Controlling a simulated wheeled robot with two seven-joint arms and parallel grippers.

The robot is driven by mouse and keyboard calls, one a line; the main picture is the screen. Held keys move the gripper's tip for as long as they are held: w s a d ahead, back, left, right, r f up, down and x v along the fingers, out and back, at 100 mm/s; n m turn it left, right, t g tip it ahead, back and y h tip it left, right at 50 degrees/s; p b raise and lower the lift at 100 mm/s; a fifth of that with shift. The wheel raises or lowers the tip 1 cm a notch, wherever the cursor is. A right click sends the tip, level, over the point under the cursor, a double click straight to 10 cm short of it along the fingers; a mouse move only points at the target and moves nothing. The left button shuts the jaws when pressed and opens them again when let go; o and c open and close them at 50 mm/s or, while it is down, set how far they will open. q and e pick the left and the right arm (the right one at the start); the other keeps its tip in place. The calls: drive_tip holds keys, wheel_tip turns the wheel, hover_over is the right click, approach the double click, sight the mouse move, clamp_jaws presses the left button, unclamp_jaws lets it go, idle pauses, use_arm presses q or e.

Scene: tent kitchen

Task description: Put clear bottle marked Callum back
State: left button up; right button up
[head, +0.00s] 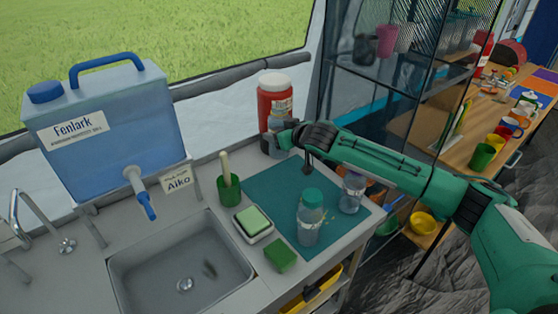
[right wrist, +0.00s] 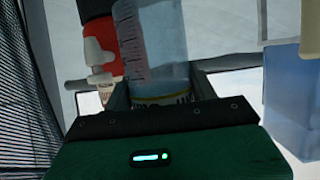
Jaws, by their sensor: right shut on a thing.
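A clear bottle with a teal lid (head: 311,217) stands on the teal mat (head: 262,187). Another clear bottle (head: 352,193) stands near the mat's right edge. I cannot read the name Callum on any of them. My left gripper is out of view.
A blue water container (head: 115,135) stands left, behind the sink (head: 180,270). A green cup with a brush (head: 230,188), a sponge on a dish (head: 253,222) and a green block (head: 281,257) stand beside the mat. A dark mesh cabinet (head: 385,85) rises right of the counter.

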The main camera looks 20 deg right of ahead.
wheel_tip(320, 180, down, 6)
drive_tip(key=shift+r, duration=0.15)
drive_tip(key=shift+f, duration=0.5)
wheel_tip(320, 180, down, 4)
drive_tip(key=shift+f+p, duration=0.1)
drive_tip(key=shift+p, duration=0.2)
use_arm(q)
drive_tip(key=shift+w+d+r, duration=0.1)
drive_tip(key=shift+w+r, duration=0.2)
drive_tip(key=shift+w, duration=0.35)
use_arm(e)
drive_tip(key=shift+f, duration=0.1)
drive_tip(key=o, duration=1.1)
drive_tip(key=shift+c, duration=0.2)
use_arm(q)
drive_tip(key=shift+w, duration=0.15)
